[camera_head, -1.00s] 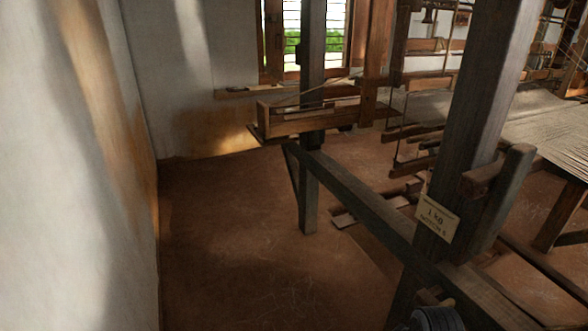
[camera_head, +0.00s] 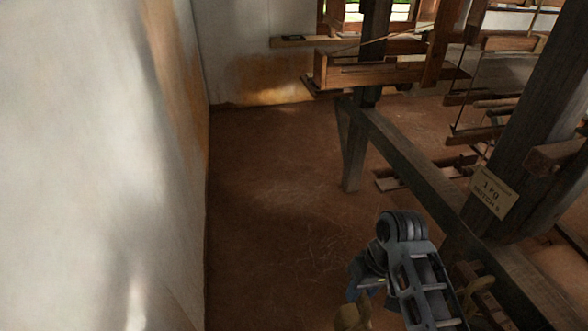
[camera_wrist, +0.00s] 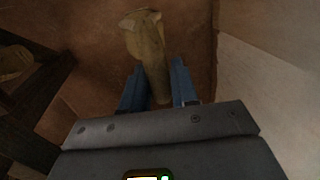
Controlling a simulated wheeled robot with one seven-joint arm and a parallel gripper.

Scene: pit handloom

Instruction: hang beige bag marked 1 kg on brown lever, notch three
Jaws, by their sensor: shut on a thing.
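My gripper (camera_head: 362,290) is low in the head view, right of centre. It is shut on a beige bag (camera_head: 350,318), which shows at the bottom edge. In the wrist view the bag (camera_wrist: 146,42) sits between the two blue fingers (camera_wrist: 158,88), its narrow part between them and its wider end beyond. Its marking cannot be read. A card (camera_head: 493,192) on the dark post reads "1 kg"; its second line starts with "NOTCH" and its number is unclear. I cannot pick out the brown lever or its notches for certain.
A dark post (camera_head: 545,120) and a long beam (camera_head: 415,165) stand right of my gripper. A tan object (camera_wrist: 14,62) shows at the wrist view's left edge. A white wall (camera_head: 110,170) is at the left. Brown floor (camera_head: 275,180) between is clear.

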